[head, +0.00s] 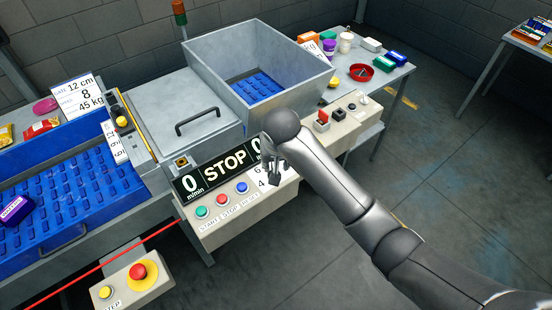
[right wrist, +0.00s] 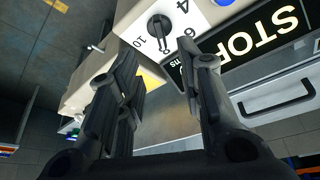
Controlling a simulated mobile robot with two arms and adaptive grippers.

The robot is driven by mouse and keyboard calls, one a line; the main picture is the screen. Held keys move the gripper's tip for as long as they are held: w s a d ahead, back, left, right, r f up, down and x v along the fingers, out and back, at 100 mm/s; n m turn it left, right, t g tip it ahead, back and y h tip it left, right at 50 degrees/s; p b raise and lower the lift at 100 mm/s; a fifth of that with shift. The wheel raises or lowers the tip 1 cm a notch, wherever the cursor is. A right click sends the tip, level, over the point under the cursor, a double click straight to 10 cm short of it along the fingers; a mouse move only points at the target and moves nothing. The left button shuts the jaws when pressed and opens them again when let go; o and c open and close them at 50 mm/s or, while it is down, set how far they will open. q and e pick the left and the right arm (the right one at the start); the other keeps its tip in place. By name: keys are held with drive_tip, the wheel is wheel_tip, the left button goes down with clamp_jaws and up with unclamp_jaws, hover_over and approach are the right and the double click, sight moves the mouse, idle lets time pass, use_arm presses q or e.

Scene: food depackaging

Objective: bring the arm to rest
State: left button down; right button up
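My right arm comes in from the lower right in the head view, and its gripper (head: 273,178) hangs in front of the machine's control panel. In the right wrist view the right gripper (right wrist: 158,65) has its two fingers spread apart with nothing between them. Beyond the fingertips is a black rotary knob (right wrist: 160,28) on a white dial with numbers. I cannot tell whether a finger touches the panel, but no finger is closed around the knob. My left gripper does not show in either view.
The STOP display (head: 224,172) and the start and stop buttons (head: 222,199) sit left of the gripper. A metal hopper (head: 290,95) stands behind. A red emergency button (head: 138,271) is at lower left. The floor (head: 470,170) to the right is clear.

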idle(0.3)
drive_tip(key=s+d+f, duration=0.2)
drive_tip(key=s+d, duration=0.5)
drive_tip(key=s, duration=0.3)
drive_tip(key=s+d+f+g, duration=0.1)
drive_tip(key=s+d+f, duration=0.1)
drive_tip(key=s+d, duration=0.6)
drive_tip(key=s+d+f, duration=0.3)
drive_tip(key=s+d, duration=0.2)
drive_tip(key=s, duration=0.7)
wheel_tip(320, 180, down, 31)
drive_tip(key=s+n+g+b, duration=0.1)
drive_tip(key=b, duration=0.5)
drive_tip(key=s+d+f+b, duration=0.1)
drive_tip(key=s+f+b, duration=0.1)
drive_tip(key=s+f, duration=0.6)
drive_tip(key=s+d+f+g+b, duration=0.1)
drive_tip(key=s+f+b, duration=0.1)
drive_tip(key=s+f, duration=0.7)
wheel_tip(320, 180, down, 4)
drive_tip(key=shift+d+r+b, duration=0.15)
drive_tip(key=shift+d+b, duration=0.15)
drive_tip(key=shift+d, duration=0.1)
